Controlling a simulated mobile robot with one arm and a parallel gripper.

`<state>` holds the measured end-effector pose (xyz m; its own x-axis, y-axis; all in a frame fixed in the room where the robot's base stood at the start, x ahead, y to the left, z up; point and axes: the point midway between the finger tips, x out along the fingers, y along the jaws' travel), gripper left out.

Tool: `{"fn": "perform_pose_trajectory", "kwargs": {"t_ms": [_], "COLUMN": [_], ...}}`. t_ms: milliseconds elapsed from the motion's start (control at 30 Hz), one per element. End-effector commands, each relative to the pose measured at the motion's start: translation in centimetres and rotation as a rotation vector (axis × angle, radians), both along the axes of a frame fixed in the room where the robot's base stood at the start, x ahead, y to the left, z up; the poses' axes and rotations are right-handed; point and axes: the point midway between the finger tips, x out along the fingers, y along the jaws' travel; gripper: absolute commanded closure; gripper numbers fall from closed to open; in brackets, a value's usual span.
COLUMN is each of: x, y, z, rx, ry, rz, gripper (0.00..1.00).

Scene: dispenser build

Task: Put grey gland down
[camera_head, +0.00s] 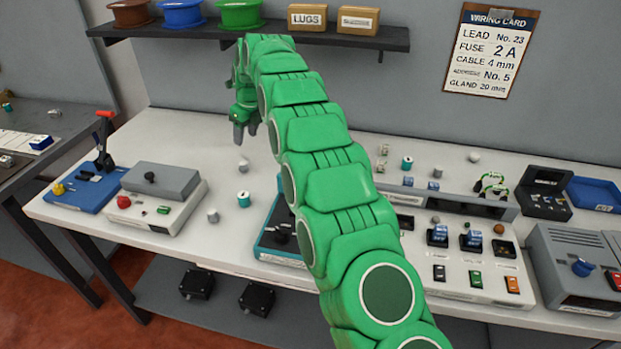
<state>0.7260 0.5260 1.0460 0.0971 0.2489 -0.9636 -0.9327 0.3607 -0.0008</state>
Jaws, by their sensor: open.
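My gripper (245,133) hangs at the end of my green arm above the back left of the white bench (190,140). Its two grey fingers point down, stand apart and hold nothing that I can see. A small light grey gland-like piece (243,166) is on the bench just below the fingers, apart from them. Another small grey piece (213,216) stands nearer the front edge, beside a white and teal cylinder (243,199). I cannot tell for sure which of the two grey pieces is the grey gland.
A grey box device with a red button (124,202) and a blue lever tool (85,190) stand at left. My arm hides part of a teal device (280,238). A dark shelf (395,38) with spools overhangs the bench's back. Right of my arm, the bench is crowded with small parts and devices.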

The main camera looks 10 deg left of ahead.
Motion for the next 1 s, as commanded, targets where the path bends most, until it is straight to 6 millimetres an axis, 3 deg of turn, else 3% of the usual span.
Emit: {"fn": "perform_pose_trajectory", "kwargs": {"t_ms": [233, 367, 667, 1000], "x": [0.0, -0.1, -1.4, -4.9], "y": [-0.2, -1.5, -8.6, -17.2], "z": [0.1, 0.8, 4.4, 7.7], "rx": [-0.001, -0.010, -0.051, -0.102], "ry": [0.001, -0.004, -0.034, -0.061], "rz": [0.003, 0.037, 0.241, 0.498], "gripper": [0.48, 0.48, 0.48, 0.48]}}
